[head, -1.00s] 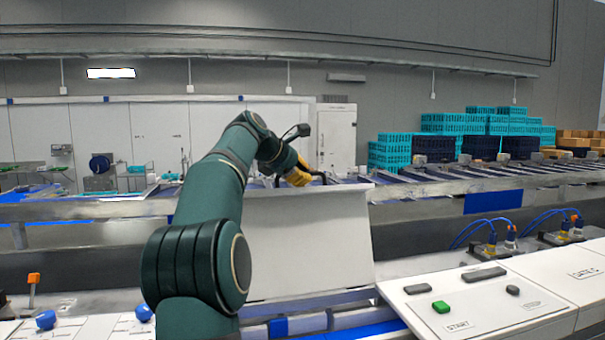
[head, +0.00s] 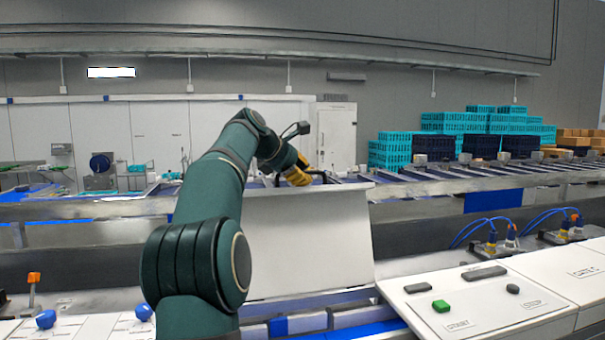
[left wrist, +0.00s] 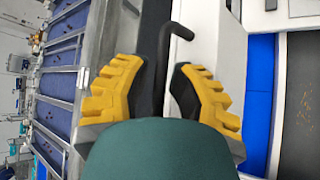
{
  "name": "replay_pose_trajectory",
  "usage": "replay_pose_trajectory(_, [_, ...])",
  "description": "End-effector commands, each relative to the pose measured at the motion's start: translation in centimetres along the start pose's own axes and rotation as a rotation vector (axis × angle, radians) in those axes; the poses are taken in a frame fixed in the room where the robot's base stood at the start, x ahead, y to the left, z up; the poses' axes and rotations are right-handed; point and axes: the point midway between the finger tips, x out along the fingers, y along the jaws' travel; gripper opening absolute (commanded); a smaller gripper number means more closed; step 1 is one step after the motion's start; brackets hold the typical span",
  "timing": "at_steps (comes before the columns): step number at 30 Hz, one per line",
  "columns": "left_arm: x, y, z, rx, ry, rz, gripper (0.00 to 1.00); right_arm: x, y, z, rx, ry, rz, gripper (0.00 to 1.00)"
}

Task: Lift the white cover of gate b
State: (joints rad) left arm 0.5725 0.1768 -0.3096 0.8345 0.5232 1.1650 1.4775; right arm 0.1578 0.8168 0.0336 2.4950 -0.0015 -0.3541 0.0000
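The white cover (head: 307,245) is a broad panel in the middle of the head view, partly hidden on its left by my left arm. A dark bent handle (left wrist: 178,30) sits at its top edge. My left gripper (head: 304,178) is at that handle, with yellow fingers. In the left wrist view the fingers (left wrist: 162,72) stand on both sides of the handle bar, with a narrow gap showing on the right. They look open around it; contact is not clear. My right gripper is not in view.
A white control panel (head: 530,310) with a green button (head: 441,306) stands at front right. Blue cables and connectors (head: 491,244) lie behind it. A metal rail (head: 450,190) runs behind the cover. Blue knobs (head: 46,319) and an orange-topped lever (head: 34,278) are at front left.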

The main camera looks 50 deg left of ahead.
Motion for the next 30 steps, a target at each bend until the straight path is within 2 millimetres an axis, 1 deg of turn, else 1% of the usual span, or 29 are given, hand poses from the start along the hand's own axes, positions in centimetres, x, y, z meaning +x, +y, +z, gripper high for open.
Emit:
replay_pose_trajectory(1, [-0.2,-0.4,-0.7,-0.003,0.013,-0.014,0.41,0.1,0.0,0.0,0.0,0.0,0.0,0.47])
replay_pose_trajectory(2, [-0.6,-0.4,-0.7,-0.003,0.014,-0.014,0.41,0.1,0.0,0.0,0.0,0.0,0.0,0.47])
replay_pose_trajectory(5, [-2.6,-0.3,-0.6,-0.003,0.014,-0.009,0.41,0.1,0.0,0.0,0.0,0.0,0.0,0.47])
replay_pose_trajectory(12, [-7.8,-0.1,-0.2,0.0,0.009,0.003,0.41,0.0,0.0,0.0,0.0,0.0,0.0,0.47])
replay_pose_trajectory(18, [-10.8,-0.1,-0.1,0.0,0.005,0.005,0.41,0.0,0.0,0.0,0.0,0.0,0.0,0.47])
replay_pose_trajectory(21, [-11.5,-0.1,0.0,0.0,0.004,0.004,0.41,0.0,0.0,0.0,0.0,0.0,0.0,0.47])
replay_pose_trajectory(24, [-11.9,-0.1,0.0,0.001,0.003,0.005,0.41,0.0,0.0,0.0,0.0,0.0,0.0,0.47])
replay_pose_trajectory(30, [-11.9,-0.1,0.1,0.001,0.003,0.005,0.41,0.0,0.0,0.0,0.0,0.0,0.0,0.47])
